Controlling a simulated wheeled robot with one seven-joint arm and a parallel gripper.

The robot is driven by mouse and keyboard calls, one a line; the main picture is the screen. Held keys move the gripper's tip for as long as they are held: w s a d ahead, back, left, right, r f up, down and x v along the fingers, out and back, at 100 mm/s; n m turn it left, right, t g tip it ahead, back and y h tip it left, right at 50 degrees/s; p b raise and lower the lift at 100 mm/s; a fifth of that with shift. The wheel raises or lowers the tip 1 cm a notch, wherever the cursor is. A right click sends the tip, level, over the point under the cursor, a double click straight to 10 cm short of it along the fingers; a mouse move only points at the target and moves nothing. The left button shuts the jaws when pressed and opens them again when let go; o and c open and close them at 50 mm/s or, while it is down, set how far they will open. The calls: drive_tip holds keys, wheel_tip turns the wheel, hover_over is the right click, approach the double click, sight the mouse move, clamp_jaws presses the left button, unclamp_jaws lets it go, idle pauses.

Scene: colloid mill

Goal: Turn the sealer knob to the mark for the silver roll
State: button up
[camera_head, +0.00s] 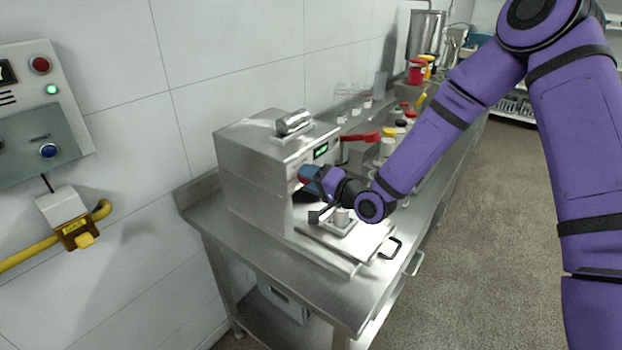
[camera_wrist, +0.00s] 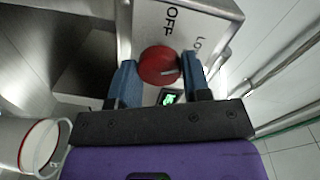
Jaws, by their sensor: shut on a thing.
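The sealer (camera_head: 255,165) is a boxy steel machine on the bench, with a silver roll (camera_head: 294,121) lying on its top. In the wrist view, its round red knob (camera_wrist: 158,66) sits on a steel face printed "OFF" and "LO", with further marks hidden or out of view. A pale line on the knob points roughly to the picture's right, near "LO". My gripper (camera_head: 304,181) is at the sealer's front, its blue fingers shut on the knob from both sides; the fingers also show in the wrist view (camera_wrist: 161,72). They mostly hide the knob in the head view.
A tray with a small cup (camera_head: 342,217) is below my gripper. Several jars and red lids stand farther along the bench. A wall control box (camera_head: 45,110) is at left.

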drive_tip(key=m, duration=0.5)
drive_tip(key=m+g, duration=0.1)
drive_tip(key=m, duration=0.5)
drive_tip(key=shift+d+y, duration=0.1)
drive_tip(key=shift+y, duration=0.2)
drive_tip(key=shift+m, duration=0.3)
drive_tip(key=shift+f, duration=0.1)
drive_tip(key=o, duration=0.9)
drive_tip(key=v, duration=1)
drive_tip(key=shift+s+d, duration=0.25)
